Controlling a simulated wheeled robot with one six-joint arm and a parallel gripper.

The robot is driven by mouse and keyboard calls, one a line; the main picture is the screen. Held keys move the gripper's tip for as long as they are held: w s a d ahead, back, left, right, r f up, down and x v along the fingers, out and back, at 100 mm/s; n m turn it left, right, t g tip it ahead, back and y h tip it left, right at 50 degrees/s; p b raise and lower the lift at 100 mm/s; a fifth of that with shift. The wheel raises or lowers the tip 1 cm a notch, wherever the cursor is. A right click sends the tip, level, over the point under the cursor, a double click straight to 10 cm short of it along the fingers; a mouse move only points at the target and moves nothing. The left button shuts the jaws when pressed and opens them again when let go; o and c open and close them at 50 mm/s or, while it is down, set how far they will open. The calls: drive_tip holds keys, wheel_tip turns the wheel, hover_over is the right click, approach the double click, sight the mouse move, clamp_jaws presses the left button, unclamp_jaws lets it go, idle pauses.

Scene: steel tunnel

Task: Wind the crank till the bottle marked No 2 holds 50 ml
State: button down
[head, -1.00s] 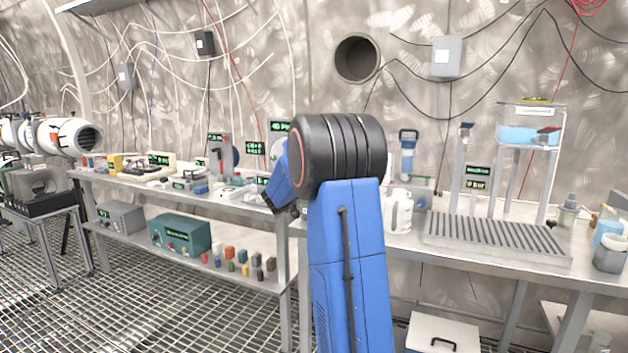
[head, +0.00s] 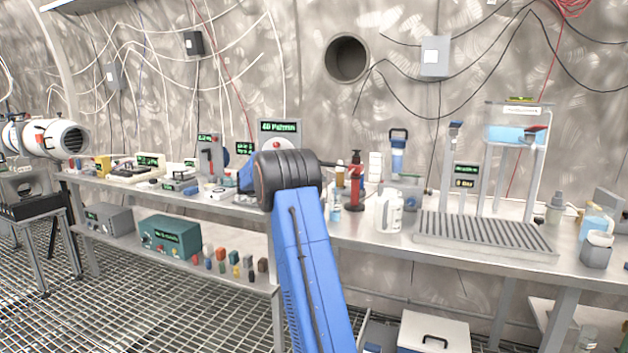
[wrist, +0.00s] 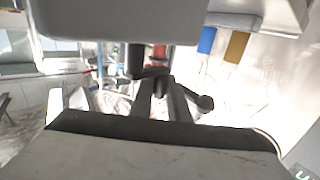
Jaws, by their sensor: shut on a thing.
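In the wrist view my gripper (wrist: 160,92) is shut on a dark part that looks like the crank handle (wrist: 154,73); the fingers cover most of it. A black post and something red stand just beyond it. In the head view my blue arm hides the gripper and the crank. A panel with a green display and a red button (head: 277,144) rises behind the arm. A small bottle with bluish contents (head: 335,209) stands on the bench right of the arm. No marking No 2 and no fill level can be read.
A red, black-topped device (head: 356,183) and a white jug (head: 389,211) stand right of the arm. Further right are a slatted tray (head: 485,237) and a raised water tank (head: 515,133). Instruments crowd the bench at left. A white case (head: 435,332) sits below the bench.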

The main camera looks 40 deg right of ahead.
drive_tip(key=shift+s+d+m+g+y, duration=0.1)
drive_tip(key=shift+s+m+g+y, duration=0.3)
drive_tip(key=shift+m+g+y, duration=0.6)
drive_tip(key=shift+r, duration=0.1)
drive_tip(key=c, duration=1.7)
unclamp_jaws()
drive_tip(key=w+n+t+h, duration=0.1)
drive_tip(key=n+t, duration=0.3)
drive_tip(key=t, duration=0.1)
drive_tip(key=w+a+n+t+h, duration=0.1)
drive_tip(key=n+t, duration=0.3)
drive_tip(key=t, duration=0.2)
drive_tip(key=w+a+n+t+h, duration=0.1)
drive_tip(key=n+t+h, duration=0.1)
drive_tip(key=n+t, duration=0.2)
drive_tip(key=shift+w+a+t, duration=0.2)
drive_tip(key=shift+t, duration=0.9)
drive_tip(key=shift+w+a+n+t+y, duration=0.1)
drive_tip(key=shift+a+n+t+y, duration=0.25)
drive_tip(key=shift+n+t+y, duration=0.7)
drive_tip(key=shift+w+a+n+t+y, duration=0.1)
drive_tip(key=shift+a+n+t+y, duration=0.25)
drive_tip(key=shift+n+t, duration=0.7)
drive_tip(key=shift+w+a+n+t+y, duration=0.1)
drive_tip(key=shift+a+n+t+y, duration=0.2)
drive_tip(key=shift+n+t+y, duration=0.8)
